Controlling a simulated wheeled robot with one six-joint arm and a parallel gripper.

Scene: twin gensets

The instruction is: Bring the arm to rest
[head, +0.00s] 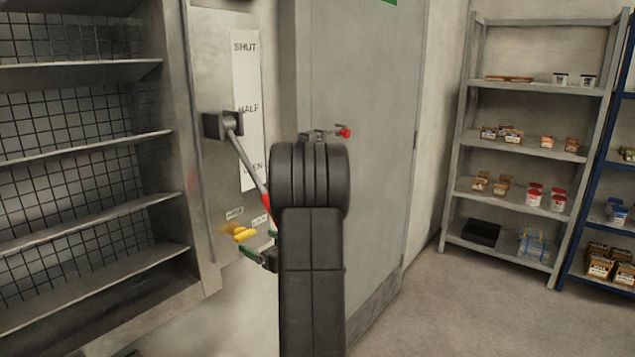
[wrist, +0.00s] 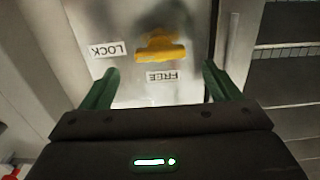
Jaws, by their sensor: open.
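My gripper (wrist: 160,85) is open, its two green fingers apart with nothing between them. In the head view, my gripper (head: 263,256) is partly hidden behind my dark arm, close to the metal panel (head: 212,170). The knob (head: 240,233) also shows in the head view, left of the fingers.
Wire-backed shelving (head: 85,150) stands left of the panel. A grey door (head: 375,120) with a red-tipped handle (head: 343,132) is behind my arm. A grey rack (head: 535,95) with small boxes and jars stands at the right, beside a blue rack (head: 596,165). The floor (head: 480,310) at lower right is clear.

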